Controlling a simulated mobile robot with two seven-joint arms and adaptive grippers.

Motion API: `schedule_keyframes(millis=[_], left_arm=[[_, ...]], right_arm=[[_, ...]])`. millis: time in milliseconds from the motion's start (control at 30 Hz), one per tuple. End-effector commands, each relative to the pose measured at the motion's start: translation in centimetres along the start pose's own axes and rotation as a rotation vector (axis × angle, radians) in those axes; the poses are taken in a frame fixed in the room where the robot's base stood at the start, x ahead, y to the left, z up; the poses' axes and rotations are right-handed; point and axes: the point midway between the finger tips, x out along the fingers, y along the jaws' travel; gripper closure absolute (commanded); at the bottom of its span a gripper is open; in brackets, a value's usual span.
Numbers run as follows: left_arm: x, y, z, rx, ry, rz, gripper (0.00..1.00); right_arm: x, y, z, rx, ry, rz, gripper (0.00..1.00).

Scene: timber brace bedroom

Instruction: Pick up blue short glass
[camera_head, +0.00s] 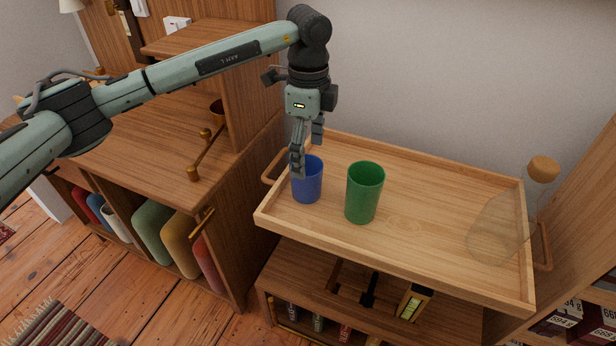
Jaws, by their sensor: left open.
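The blue short glass (309,184) stands upright on the left side of a wooden tray (420,263). My left gripper (305,160) points down at the glass, with its fingers open. One finger overlaps the glass's left rim in the picture; the other is behind or over the glass, near its far rim. I cannot tell whether either finger touches it. A taller green glass (363,194) stands upright just right of the blue one. My right gripper is not in view.
A clear corked bottle (500,225) stands at the tray's right end. The tray has raised rims and rests on a wooden shelf unit (265,285). A wooden cabinet (150,150) is at left. The tray's middle is clear.

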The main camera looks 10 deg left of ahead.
Motion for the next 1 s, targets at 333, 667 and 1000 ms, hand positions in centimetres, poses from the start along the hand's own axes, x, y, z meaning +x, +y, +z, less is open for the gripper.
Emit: schedule_keyframes(millis=[333, 667, 1000], left_arm=[[4.8, 0.1, 0.4, 0.001, 0.000, 0.002, 0.19], [5.6, 0.1, 0.3, 0.001, 0.001, -0.001, 0.19], [5.6, 0.1, 0.3, 0.001, 0.001, 0.000, 0.60]], right_arm=[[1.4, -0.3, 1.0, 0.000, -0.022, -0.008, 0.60], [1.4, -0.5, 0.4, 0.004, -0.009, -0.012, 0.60], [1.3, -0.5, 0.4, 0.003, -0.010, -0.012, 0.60]])
